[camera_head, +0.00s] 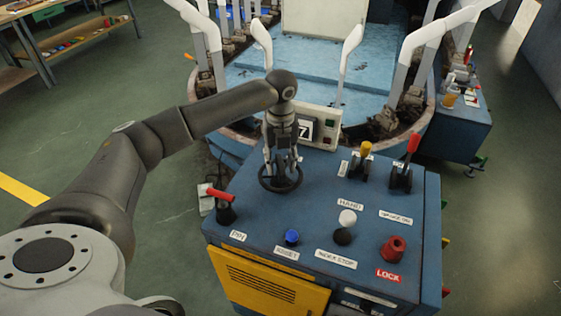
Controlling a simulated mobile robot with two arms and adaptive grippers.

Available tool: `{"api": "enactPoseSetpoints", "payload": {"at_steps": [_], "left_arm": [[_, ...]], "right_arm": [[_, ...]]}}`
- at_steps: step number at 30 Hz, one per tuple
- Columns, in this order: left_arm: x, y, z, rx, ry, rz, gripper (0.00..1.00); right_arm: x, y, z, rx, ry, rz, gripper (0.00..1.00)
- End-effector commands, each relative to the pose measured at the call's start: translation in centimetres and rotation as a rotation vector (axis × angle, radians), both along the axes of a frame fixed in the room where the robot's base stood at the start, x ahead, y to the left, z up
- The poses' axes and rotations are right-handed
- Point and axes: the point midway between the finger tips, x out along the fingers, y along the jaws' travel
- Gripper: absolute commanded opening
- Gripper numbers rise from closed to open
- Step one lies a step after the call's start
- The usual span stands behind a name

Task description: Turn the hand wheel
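The hand wheel (281,187) is a black ring lying on the top of the blue control cabinet, near its back left. My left arm reaches in from the left, and my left gripper (281,170) points down over the wheel. Its fingers come down at the wheel, one toward the left side and one toward the right, and partly hide the hub and far rim. At this size I cannot tell whether the fingers touch the wheel or how far they are closed. My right gripper does not show.
The blue cabinet top (265,215) also carries a red-handled lever (220,198), a blue button (292,237), a white knob (347,218), a red knob (393,249), and yellow (366,149) and red (412,144) levers. A display box (318,128) stands behind the wheel. White sock forms surround the blue machine bed.

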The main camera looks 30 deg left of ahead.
Motion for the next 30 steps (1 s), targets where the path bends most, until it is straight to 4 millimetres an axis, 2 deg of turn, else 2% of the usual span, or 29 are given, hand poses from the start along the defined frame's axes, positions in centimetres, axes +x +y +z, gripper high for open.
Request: {"api": "enactPoseSetpoints", "payload": {"at_steps": [9,15,21,30], "left_arm": [[0.2,0.0,6.4,0.0,-0.008,0.001,0.39],[0.1,0.0,9.9,0.0,-0.005,0.0,0.39],[0.1,0.1,11.3,0.001,-0.002,0.001,0.39],[0.1,0.0,11.4,0.001,-0.002,0.001,0.39]], "right_arm": [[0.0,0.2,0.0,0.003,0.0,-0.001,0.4],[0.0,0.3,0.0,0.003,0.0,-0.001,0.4],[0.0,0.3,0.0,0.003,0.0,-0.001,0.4],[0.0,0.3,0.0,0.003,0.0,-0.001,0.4]]}}
